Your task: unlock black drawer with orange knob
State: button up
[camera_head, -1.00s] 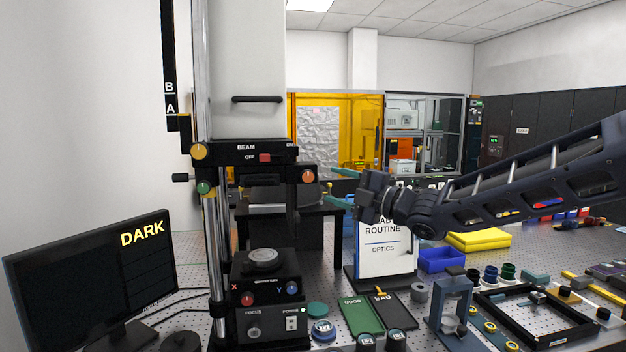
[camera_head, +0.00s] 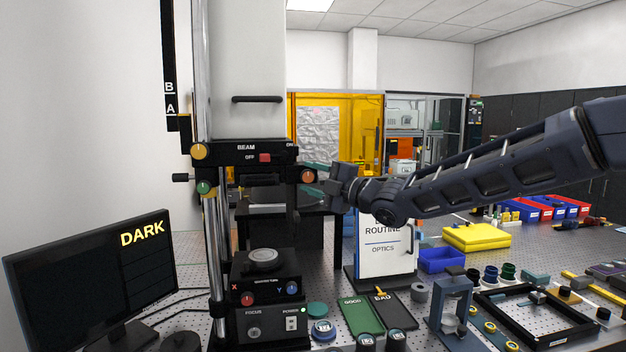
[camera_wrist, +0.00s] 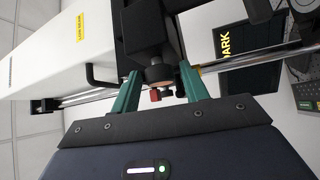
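The orange knob (camera_head: 308,176) sits at the right end of the black unit (camera_head: 228,158) labelled BEAM, on the tall column. This unit appears to be the black drawer; it looks flush, with no visible opening. My gripper (camera_head: 322,180) is just right of the knob, at about its height. In the wrist view, my two green fingers (camera_wrist: 160,82) are spread, with a dark round knob with an orange-brown rim (camera_wrist: 158,74) between their tips. Gaps show on both sides of it. Whether a finger touches it cannot be told.
A red switch (camera_head: 265,158) is on the unit's front; a yellow-orange knob (camera_head: 199,151) and green knob (camera_head: 204,187) are at its left. Below is a stage (camera_head: 264,260). A white sign (camera_head: 385,250) stands under my arm. A monitor (camera_head: 95,275) reads DARK.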

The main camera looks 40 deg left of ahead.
jog(key=c, duration=0.7)
jog(key=shift+f+m+y, duration=0.1)
jog(key=shift+m+y, duration=0.2)
jog(key=m+t+y, duration=0.1)
jog(key=m+y, duration=0.1)
jog(key=shift+f+m, duration=0.2)
jog(key=shift+m, duration=0.2)
jog(key=m+t+y, duration=0.1)
jog(key=m+t, duration=0.5)
jog(key=m, duration=0.1)
jog(key=shift+s+a+f+m+y, duration=0.2)
jog(key=shift+m+y, duration=0.1)
jog(key=shift+y, duration=0.1)
jog(key=m+t+h, duration=0.1)
jog(key=m+t, duration=0.3)
jog(key=m+t+h, duration=0.1)
jog(key=m+t, duration=0.3)
jog(key=m, duration=0.1)
jog(key=shift+s+a+f, duration=0.1)
jog(key=shift+s+a, duration=0.05)
jog(key=shift+s+a+m+t+h, duration=0.1)
jog(key=shift+m+t+h, duration=1.4)
jog(key=shift+m, duration=0.75)
jog(key=shift+m+t+h, duration=1.4)
jog(key=shift+m+t, duration=0.1)
jog(key=shift+m, duration=1.05)
